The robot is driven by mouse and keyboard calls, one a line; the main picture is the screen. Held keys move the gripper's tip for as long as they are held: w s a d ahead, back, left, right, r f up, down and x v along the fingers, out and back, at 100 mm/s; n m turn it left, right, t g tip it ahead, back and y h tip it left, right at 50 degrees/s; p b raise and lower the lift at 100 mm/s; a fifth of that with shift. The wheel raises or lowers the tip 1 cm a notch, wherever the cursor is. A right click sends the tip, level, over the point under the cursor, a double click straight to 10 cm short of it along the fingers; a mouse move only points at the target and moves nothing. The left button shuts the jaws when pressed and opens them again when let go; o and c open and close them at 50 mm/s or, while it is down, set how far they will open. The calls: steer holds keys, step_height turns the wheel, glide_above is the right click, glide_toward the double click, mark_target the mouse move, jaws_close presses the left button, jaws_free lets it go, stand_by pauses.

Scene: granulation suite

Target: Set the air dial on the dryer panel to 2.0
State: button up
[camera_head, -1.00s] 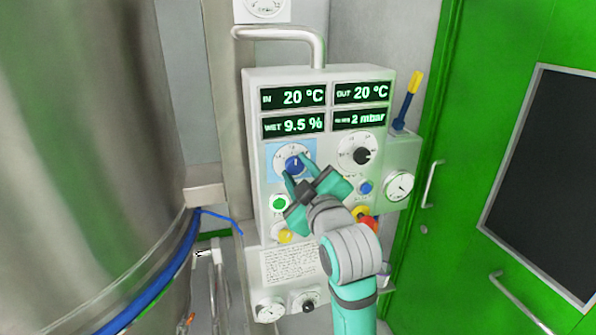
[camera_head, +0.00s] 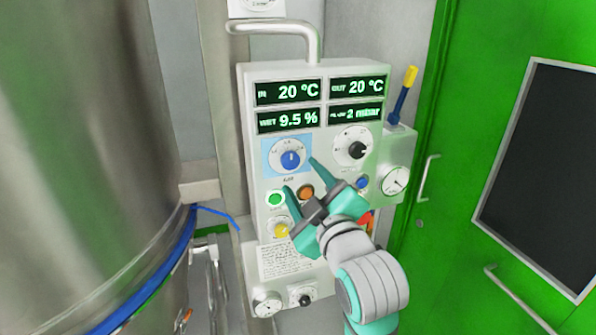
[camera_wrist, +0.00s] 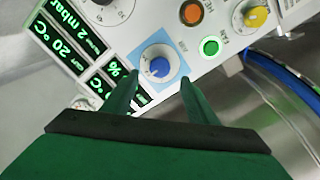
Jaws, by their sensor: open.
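The air dial (camera_head: 290,158) is a blue knob with a white pointer line, on a white scale inside a light-blue square. It is on the upper left of the dryer panel (camera_head: 244,150), below the displays. Its pointer stands about straight up in the head view. The dial also shows in the wrist view (camera_wrist: 158,67), beyond and between my fingertips. My gripper (camera_head: 299,174) is open and empty, its fingers apart, in front of the panel just below and right of the dial. I see no contact with the knob.
Close by are a black-knobbed dial (camera_head: 356,150), a green button (camera_head: 275,198), an orange button (camera_head: 306,192) and a yellow knob (camera_head: 281,230). A gauge (camera_head: 395,180) and a blue-yellow handle (camera_head: 404,95) are at the right. A steel vessel (camera_head: 90,140) stands left.

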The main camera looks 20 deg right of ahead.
steer(key=shift+s+d, duration=0.1)
steer(key=shift+s, duration=1.8)
steer(key=shift+f, duration=0.1)
steer(key=a+f+m+h, duration=0.1)
steer(key=a+f+m, duration=0.15)
steer(key=f, duration=0.55)
steer(key=a+f+m, duration=0.2)
steer(key=f+m, duration=0.2)
steer(key=f, duration=0.5)
steer(key=s+a+f+m+h, duration=0.1)
steer(key=s+a+f+m, duration=0.2)
steer(key=f, duration=0.5)
steer(key=s+a+f+m, duration=0.1)
steer(key=s+a+f, duration=0.1)
steer(key=s+f, duration=0.45)
steer(key=s+a+f+g, duration=0.1)
steer(key=s+a+f, duration=0.2)
steer(key=s, duration=1)
steer(key=s+a+f+g+y, duration=0.1)
steer(key=s+a+f, duration=0.2)
steer(key=s+f, duration=0.5)
steer(key=s+n, duration=0.1)
steer(key=s, duration=0.4)
steer(key=shift+a+g, duration=0.2)
steer(key=shift+g, duration=0.1)
